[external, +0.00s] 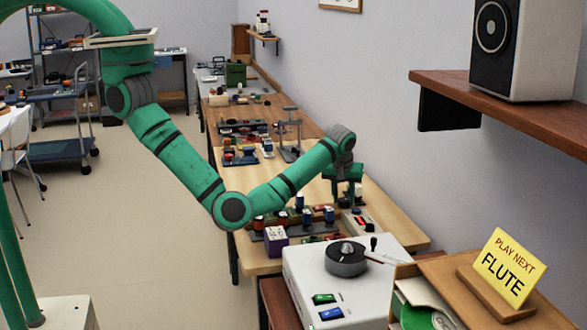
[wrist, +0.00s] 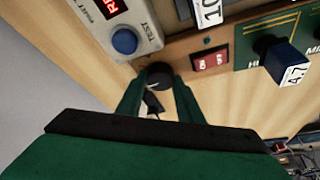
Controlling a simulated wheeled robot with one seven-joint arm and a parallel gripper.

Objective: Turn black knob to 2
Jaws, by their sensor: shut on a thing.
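In the wrist view, a round black knob (wrist: 159,72) sits at the near edge of a wooden-toned panel. My gripper (wrist: 158,84) has its two green fingers on either side of the knob and is shut on it. A small dark piece with a pale mark (wrist: 153,103) shows between the fingers; I cannot tell if it is part of the knob. No scale or number 2 is readable around the knob. In the external view, my gripper (external: 344,190) points down over the far workbench (external: 385,215), and its fingertips and the knob are too small to make out.
In the wrist view, a grey test box (wrist: 145,22) with a blue button, a red switch (wrist: 210,60) and a green panel (wrist: 250,50) with a blue knob stand close by. In the external view, a white unit (external: 300,270), a yellow FLUTE sign (external: 510,265) and a shelf speaker (external: 530,50) are nearer.

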